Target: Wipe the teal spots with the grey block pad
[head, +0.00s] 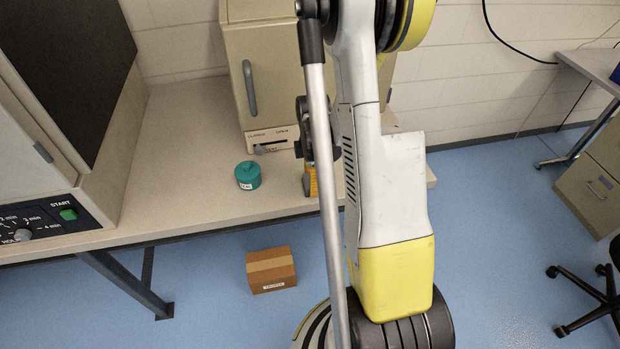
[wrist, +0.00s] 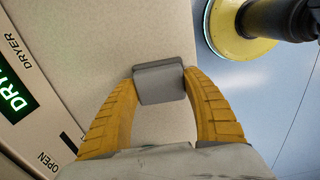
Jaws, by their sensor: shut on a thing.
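My gripper (wrist: 161,78) has yellow ribbed fingers and is shut on the grey block pad (wrist: 160,90), held between the fingertips over the beige tabletop (wrist: 164,30) in the wrist view. I cannot tell whether the pad touches the top. In the head view my arm hides most of the gripper; a yellow finger (head: 310,181) shows near the table's front edge, and the pad is hidden. No teal spots show in either view; my arm and gripper cover part of the tabletop.
A teal lidded jar (head: 248,176) stands left of my gripper. A beige cabinet (head: 262,75) with a handle stands behind, and a machine with a START button (head: 68,214) at left. A cardboard box (head: 271,270) lies on the blue floor. The tabletop left of the jar is clear.

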